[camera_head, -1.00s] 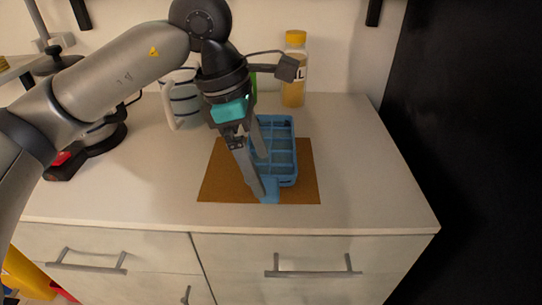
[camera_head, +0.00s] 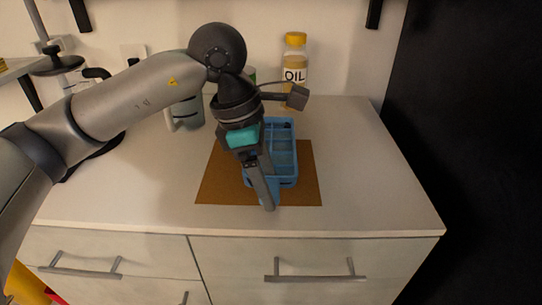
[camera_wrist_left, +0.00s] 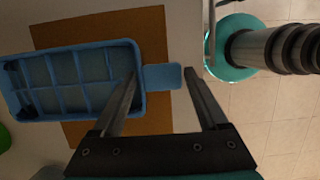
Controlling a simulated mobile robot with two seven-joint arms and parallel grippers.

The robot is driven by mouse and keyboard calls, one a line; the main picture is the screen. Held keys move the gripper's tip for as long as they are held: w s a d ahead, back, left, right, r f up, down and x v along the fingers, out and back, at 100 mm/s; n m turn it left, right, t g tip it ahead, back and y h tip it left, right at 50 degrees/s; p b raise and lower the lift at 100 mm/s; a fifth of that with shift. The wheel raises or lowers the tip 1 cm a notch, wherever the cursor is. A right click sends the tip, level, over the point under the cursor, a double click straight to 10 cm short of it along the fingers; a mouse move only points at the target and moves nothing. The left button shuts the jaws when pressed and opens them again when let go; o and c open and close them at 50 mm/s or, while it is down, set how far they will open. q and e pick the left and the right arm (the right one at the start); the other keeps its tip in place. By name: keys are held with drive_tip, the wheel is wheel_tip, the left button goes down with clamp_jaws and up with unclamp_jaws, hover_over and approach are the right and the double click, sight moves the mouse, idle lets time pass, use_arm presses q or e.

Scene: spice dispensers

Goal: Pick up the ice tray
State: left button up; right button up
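The blue ice tray (camera_head: 284,150) lies on a brown mat (camera_head: 222,182) on the white counter, its compartments facing up. In the left wrist view, the tray (camera_wrist_left: 75,80) is at the left and its flat end tab (camera_wrist_left: 162,77) points right. My left gripper (camera_head: 267,192) is over the near end of the tray, fingers pointing down. In the wrist view, the gripper (camera_wrist_left: 160,72) is open, with the tab between its spread fingertips. One finger overlaps the tray's end wall; contact cannot be told. My right gripper is not in view.
An oil bottle (camera_head: 294,68) with a yellow cap stands behind the tray. A striped mug (camera_head: 185,114) stands left of the mat, partly behind my arm. The counter right of the mat is clear up to its edge (camera_head: 412,180). Drawers with handles (camera_head: 315,277) are below.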

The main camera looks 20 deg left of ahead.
use_arm(q)
clamp_jaws()
idle(0.4)
